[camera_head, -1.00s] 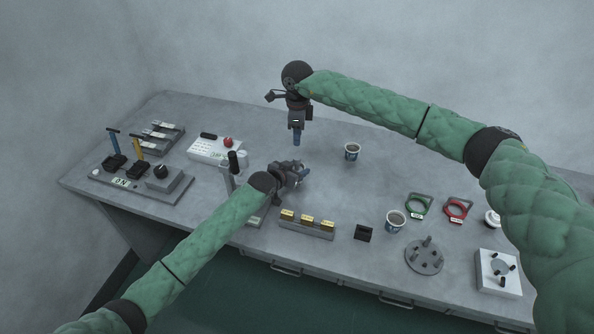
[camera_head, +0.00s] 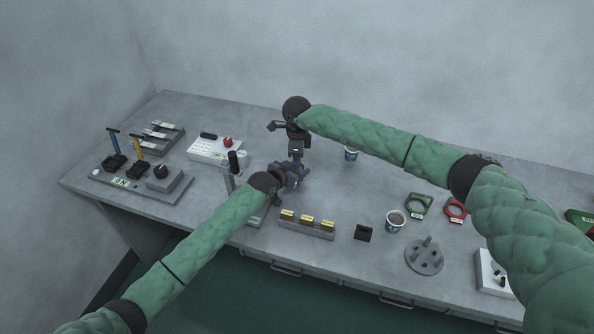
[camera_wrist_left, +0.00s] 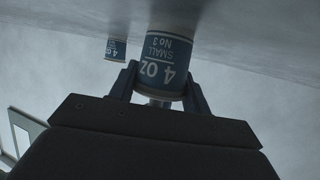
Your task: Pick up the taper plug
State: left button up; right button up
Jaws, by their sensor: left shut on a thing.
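In the left wrist view, a blue and grey round piece (camera_wrist_left: 168,65) with the upside-down label "4 OZ SMALL No3" sits between the fingers of my left gripper (camera_wrist_left: 160,90). It appears to be the taper plug, and my left gripper is shut on it. A grey stub shows at its near end. In the head view, my left gripper (camera_head: 301,171) is low over the table's middle, and the plug is mostly hidden. My right gripper (camera_head: 297,161) points down just above my left gripper. Its fingertips are too small to tell open or shut.
Another cup (camera_head: 395,220) stands by the round pegged plate (camera_head: 425,257). A block with yellow pieces (camera_head: 307,231) lies in front of my left gripper. A control panel (camera_head: 140,178) is at left.

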jog(key=shift+f, duration=0.45)
grip_shut()
jog(key=shift+r, duration=0.1)
notch_tip(320, 180, up, 10)
jog(key=shift+f, duration=0.1)
pick_arm(q)
jog(key=o, duration=1)
